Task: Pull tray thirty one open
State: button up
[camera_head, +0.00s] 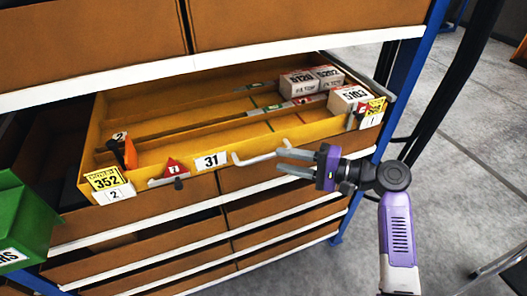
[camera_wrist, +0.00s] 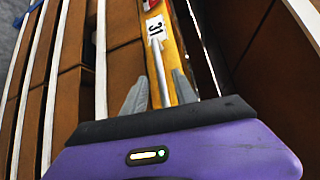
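Tray thirty one (camera_head: 143,151) is a yellow tray in the rack, standing out from it with its inside showing. Its front carries a white label "31" (camera_head: 211,161), which also shows in the wrist view (camera_wrist: 155,27). A pale bar handle (camera_head: 254,158) sticks out from the front, right of the label. My gripper (camera_head: 280,161) is at the handle's right part. In the wrist view, its two grey fingers (camera_wrist: 160,90) stand apart, with the handle bar between them and gaps showing on both sides. Contact with the bar is not visible.
White boxes (camera_head: 299,81) lie at the tray's back right, with another box (camera_head: 348,98) at its right front. Brown drawers (camera_head: 270,208) lie below; a white-edged shelf is above. A green bin (camera_head: 25,225) stands left. A blue post (camera_head: 408,75) is at right, with open floor beyond.

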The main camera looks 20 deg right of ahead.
aim_at(265, 157)
jog(key=p+x, duration=0.1)
jog(key=x, duration=0.5)
grip_shut()
dwell(1.4)
